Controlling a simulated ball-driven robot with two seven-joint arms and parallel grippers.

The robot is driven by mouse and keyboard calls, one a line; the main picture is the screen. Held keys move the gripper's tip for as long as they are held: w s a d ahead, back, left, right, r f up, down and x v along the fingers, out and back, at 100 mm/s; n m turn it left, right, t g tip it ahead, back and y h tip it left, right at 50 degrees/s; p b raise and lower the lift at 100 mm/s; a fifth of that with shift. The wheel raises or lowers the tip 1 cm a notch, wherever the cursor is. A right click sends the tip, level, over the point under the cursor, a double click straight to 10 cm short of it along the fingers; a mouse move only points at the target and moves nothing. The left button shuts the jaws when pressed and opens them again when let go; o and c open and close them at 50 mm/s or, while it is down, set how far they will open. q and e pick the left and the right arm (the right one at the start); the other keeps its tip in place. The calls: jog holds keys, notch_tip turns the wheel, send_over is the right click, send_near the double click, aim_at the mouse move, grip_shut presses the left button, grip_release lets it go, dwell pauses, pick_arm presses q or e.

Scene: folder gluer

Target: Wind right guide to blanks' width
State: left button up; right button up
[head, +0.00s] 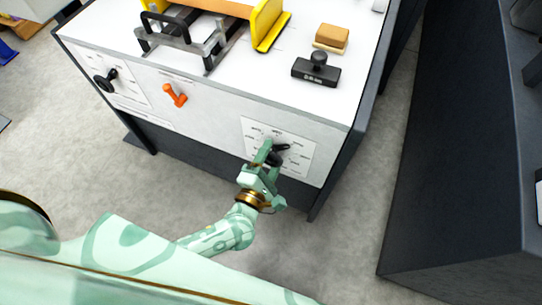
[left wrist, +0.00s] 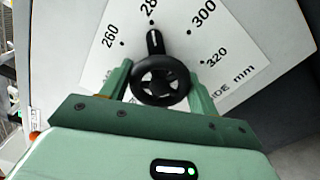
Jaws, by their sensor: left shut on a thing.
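The black handwheel (head: 274,159) sits on a white dial plate (head: 300,165) at the right of the machine's front panel. My left gripper (head: 266,163) is shut on it, one finger on each side of the wheel in the left wrist view (left wrist: 160,84). The wheel's crank knob (left wrist: 155,42) points up toward the mark near 280, between 260 and 300. A yellow guide (head: 268,25) stands upright on the machine top, right of a flat orange-brown piece (head: 228,8), perhaps the blanks. My right gripper is out of view.
An orange lever (head: 175,95) and another black handwheel (head: 105,81) are on the front panel further left. A black stamp (head: 316,70) and a tan block (head: 331,37) lie on the white top. A dark cabinet (head: 455,150) stands at the right, across open floor.

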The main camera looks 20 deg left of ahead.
pick_arm(q)
jog(key=shift+s+f, duration=0.1)
jog(key=shift+f, duration=0.05)
jog(key=o, duration=1)
jog(key=shift+c, duration=0.2)
jog(key=s+p, duration=0.2)
jog(key=s, duration=1.4)
jog(key=shift+s+a+p, duration=0.15)
jog(key=shift+a+p, duration=0.15)
jog(key=shift+p, duration=0.1)
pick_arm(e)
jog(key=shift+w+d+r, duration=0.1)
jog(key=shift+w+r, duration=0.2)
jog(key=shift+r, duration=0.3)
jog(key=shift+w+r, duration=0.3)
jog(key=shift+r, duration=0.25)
